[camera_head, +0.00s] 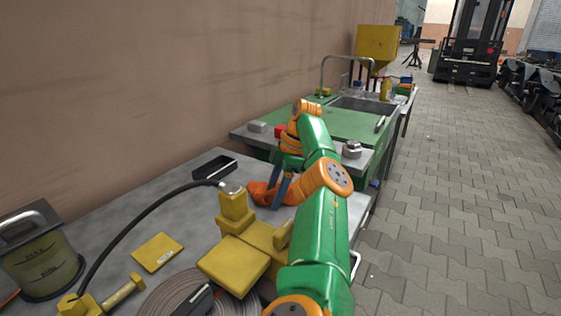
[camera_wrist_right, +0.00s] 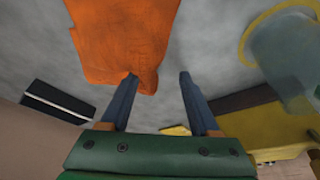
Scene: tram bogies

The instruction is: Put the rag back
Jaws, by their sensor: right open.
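The orange rag (camera_head: 262,193) lies crumpled on the grey table top (camera_head: 185,205) in the head view. In the right wrist view the rag (camera_wrist_right: 120,35) fills the upper left. My right gripper (camera_head: 280,196) points down at the rag, its blue fingers partly in front of it. In the wrist view my right gripper (camera_wrist_right: 158,78) is open, with clear space between the fingers. The left fingertip overlaps the rag's lower edge; I cannot tell whether it touches. My left gripper is not in view.
A yellow pump-like tool (camera_head: 237,260) with a black hose stands in front. A green sink unit (camera_head: 285,128) lies beyond.

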